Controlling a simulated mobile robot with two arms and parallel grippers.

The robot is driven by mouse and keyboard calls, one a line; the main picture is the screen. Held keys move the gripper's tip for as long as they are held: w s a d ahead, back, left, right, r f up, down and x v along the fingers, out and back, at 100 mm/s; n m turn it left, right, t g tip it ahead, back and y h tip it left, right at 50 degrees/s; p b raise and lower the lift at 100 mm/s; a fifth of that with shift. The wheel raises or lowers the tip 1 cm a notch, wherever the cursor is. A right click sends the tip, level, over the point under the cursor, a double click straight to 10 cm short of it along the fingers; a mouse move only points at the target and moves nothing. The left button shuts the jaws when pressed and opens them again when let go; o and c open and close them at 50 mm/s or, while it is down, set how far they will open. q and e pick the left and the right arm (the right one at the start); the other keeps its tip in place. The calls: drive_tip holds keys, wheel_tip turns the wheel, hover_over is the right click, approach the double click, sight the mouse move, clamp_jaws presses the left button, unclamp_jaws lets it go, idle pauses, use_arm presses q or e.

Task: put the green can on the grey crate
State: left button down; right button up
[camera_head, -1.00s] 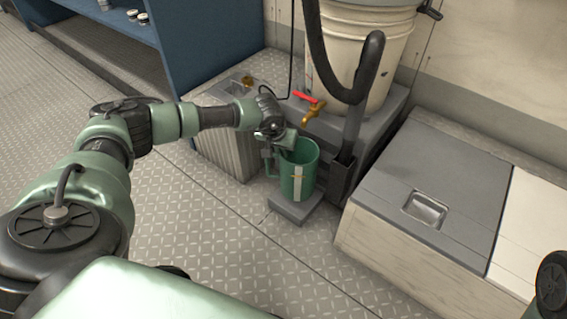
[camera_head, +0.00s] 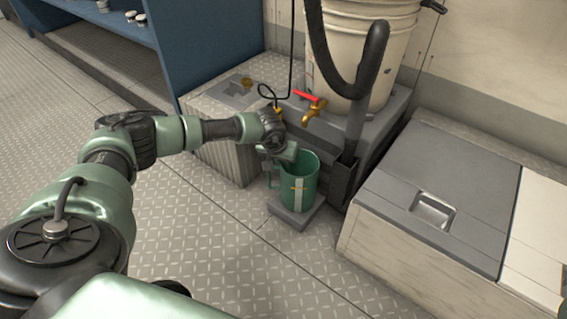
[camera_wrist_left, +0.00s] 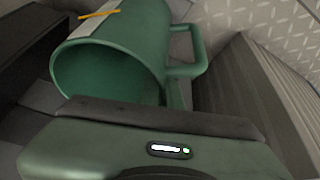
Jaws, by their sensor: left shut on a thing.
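The green can (camera_head: 301,184) is a mug-shaped vessel with a side handle, a pale stripe and an orange mark. It is upright under the tap, on or just above a low grey block (camera_head: 302,221) that may be the grey crate; whether they touch is unclear. My left gripper (camera_head: 286,153) is shut on the can at its upper edge, on the left side. In the left wrist view the can (camera_wrist_left: 140,45) shows its open mouth and handle, beyond my gripper (camera_wrist_left: 160,115). My right gripper is out of view.
A red-handled brass tap (camera_head: 312,108) on a white bucket (camera_head: 345,60) overhangs the can. A ribbed grey box (camera_head: 222,155) stands left, a dark upright post (camera_head: 343,182) and a grey-lidded bench (camera_head: 450,190) right. Open patterned floor lies in front.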

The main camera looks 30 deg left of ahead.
use_arm(q)
drive_tip(key=c, duration=1.6)
unclamp_jaws()
drive_tip(key=shift+f, duration=0.1)
